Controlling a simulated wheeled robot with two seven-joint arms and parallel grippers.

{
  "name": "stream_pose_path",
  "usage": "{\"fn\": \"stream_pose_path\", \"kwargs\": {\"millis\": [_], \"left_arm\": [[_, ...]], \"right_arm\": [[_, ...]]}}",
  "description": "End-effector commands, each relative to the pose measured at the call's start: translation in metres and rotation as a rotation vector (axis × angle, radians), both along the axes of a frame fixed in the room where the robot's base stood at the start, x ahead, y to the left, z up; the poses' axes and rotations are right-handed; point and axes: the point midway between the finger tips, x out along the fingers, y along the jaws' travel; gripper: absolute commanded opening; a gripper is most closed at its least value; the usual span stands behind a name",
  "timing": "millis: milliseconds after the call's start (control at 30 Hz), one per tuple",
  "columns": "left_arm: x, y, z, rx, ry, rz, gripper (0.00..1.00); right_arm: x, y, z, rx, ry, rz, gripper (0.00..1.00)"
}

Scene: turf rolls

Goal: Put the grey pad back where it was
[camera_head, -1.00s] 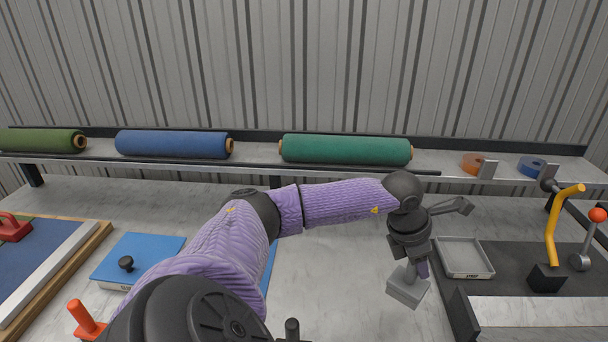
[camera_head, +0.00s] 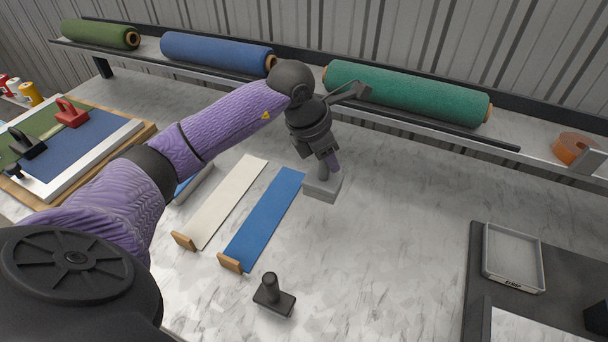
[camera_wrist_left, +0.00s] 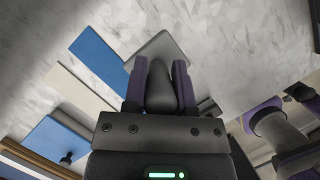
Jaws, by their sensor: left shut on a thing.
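The grey pad (camera_head: 322,188) is a small flat block, seen below my left gripper (camera_head: 328,166) in the head view. My left gripper is shut on it by its upright handle. In the left wrist view the dark rounded handle (camera_wrist_left: 161,86) stands between the two purple fingers, and the grey pad (camera_wrist_left: 160,47) shows beyond them. The pad is just right of the far end of the blue strip (camera_head: 264,217). I cannot tell how high it is above the table. My right gripper is not clearly seen in either view.
A white strip (camera_head: 228,202) lies left of the blue one. A black handled tool (camera_head: 272,296) stands at the front. A grey tray (camera_head: 513,257) rests on a dark mat at right. Several turf rolls lie on the back shelf. The marble table between pad and tray is clear.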

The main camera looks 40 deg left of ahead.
Motion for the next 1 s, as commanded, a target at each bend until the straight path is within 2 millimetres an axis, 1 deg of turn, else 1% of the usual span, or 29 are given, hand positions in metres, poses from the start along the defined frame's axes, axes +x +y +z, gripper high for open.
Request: {"fn": "stream_pose_path", "kwargs": {"millis": [100, 200, 367, 500, 700, 833, 867, 900, 1000], "left_arm": [[-0.001, -0.001, -0.03, -0.002, 0.007, -0.001, 0.0], [-0.001, -0.001, -0.052, -0.002, 0.006, 0.0, 0.0], [-0.001, 0.0, -0.074, -0.001, 0.004, 0.001, 0.0], [-0.001, 0.0, -0.1, -0.001, 0.004, 0.001, 0.0], [0.0, 0.0, -0.099, 0.0, 0.0, -0.001, 0.0], [0.0, 0.0, -0.103, 0.001, 0.001, 0.0, 0.0], [0.0, 0.0, -0.102, 0.001, 0.001, 0.0, 0.4], [0.0, 0.0, -0.101, 0.0, 0.001, 0.0, 0.48], [0.0, 0.0, -0.101, 0.0, 0.001, 0.0, 0.69]], "right_arm": [[-0.003, 0.0, -0.007, 0.0, 0.006, 0.0, 0.0], [-0.004, 0.0, -0.011, 0.001, 0.009, -0.001, 0.0], [-0.005, 0.001, -0.015, 0.001, 0.012, 0.0, 0.0], [-0.006, 0.001, -0.021, 0.002, 0.013, 0.0, 0.0], [-0.005, 0.0, -0.019, 0.002, 0.01, 0.001, 0.0], [-0.005, 0.0, -0.023, 0.002, 0.011, 0.001, 0.0], [-0.005, 0.0, -0.022, 0.001, 0.01, 0.001, 0.0], [-0.005, 0.0, -0.022, 0.001, 0.009, 0.001, 0.0], [-0.005, 0.0, -0.021, 0.001, 0.009, 0.001, 0.0]]}}
